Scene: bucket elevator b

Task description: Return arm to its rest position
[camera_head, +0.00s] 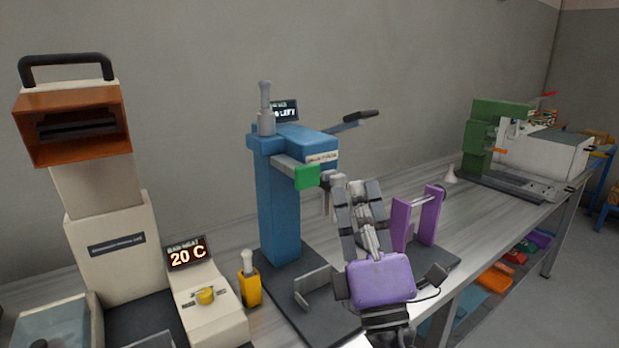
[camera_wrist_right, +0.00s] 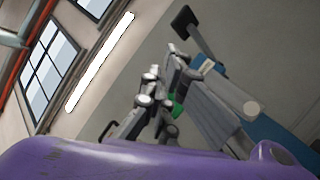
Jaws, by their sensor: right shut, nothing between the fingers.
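My right gripper (camera_head: 358,190) has a purple body and points up and away above the front edge of the bench, right of the blue press (camera_head: 278,205). Its grey fingers are shut and nothing shows between them. In the right wrist view the fingers (camera_wrist_right: 170,60) show above the purple housing, with the dark-ended lever (camera_wrist_right: 186,18) and part of the blue machine beyond. My left gripper is not in view.
A purple stand (camera_head: 402,222) is close to the right of my gripper. A white machine with an orange head (camera_head: 70,120), a "20 C" display (camera_head: 187,253) and a yellow holder (camera_head: 249,286) are at left. A green machine (camera_head: 490,125) is farther right. Bench (camera_head: 455,212) between is mostly clear.

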